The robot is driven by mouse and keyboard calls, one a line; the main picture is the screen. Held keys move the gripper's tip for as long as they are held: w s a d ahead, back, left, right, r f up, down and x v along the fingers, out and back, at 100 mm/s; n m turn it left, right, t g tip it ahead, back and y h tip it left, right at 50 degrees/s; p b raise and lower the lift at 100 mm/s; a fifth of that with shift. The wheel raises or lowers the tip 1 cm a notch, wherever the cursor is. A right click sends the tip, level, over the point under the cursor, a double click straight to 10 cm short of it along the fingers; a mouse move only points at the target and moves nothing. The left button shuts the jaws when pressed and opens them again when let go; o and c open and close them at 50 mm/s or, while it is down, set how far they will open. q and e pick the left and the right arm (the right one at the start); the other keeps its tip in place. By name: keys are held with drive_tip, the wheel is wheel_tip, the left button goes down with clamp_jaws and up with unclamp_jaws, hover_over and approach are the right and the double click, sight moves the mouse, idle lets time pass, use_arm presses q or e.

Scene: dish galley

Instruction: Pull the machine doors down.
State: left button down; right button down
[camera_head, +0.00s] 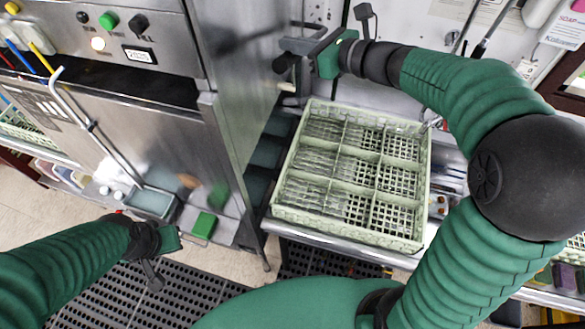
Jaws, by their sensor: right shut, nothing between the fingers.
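The stainless-steel dish machine (236,95) stands at the left. Its front has a control panel with buttons, a dark slot below that, and a broad steel front panel (60,135). A bent metal bar handle (98,135) runs down across this panel. My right gripper (292,62) is shut and empty, beside the machine's right side at the top centre. I cannot tell whether it touches the machine. My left gripper (160,262) is low at the left, in front of the machine and apart from the bar; its fingers are unclear.
A pale green dish rack (420,215) with several compartments, some holding clear items, sits on a steel counter right of the machine. A green block (203,226) lies low by the machine. Black perforated mats (185,300) cover part of the floor. Signs hang at the upper right.

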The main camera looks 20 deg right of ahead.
drive_tip(key=s+a+f+b, duration=0.2)
drive_tip(key=f+b, duration=0.8)
drive_tip(key=f, duration=0.1)
drive_tip(key=s+a+f+b, duration=0.2)
drive_tip(key=s+f+b, duration=0.1)
drive_tip(key=f+b, duration=0.75)
wheel_tip(320, 180, down, 19)
drive_tip(key=w+d+b, duration=0.2)
drive_tip(key=w+b, duration=0.1)
drive_tip(key=b, duration=1.3)
drive_tip(key=s+d+r+p, duration=0.5)
drive_tip(key=s+d+r, duration=0.1)
drive_tip(key=s, duration=0.2)
drive_tip(key=shift+f, duration=0.1)
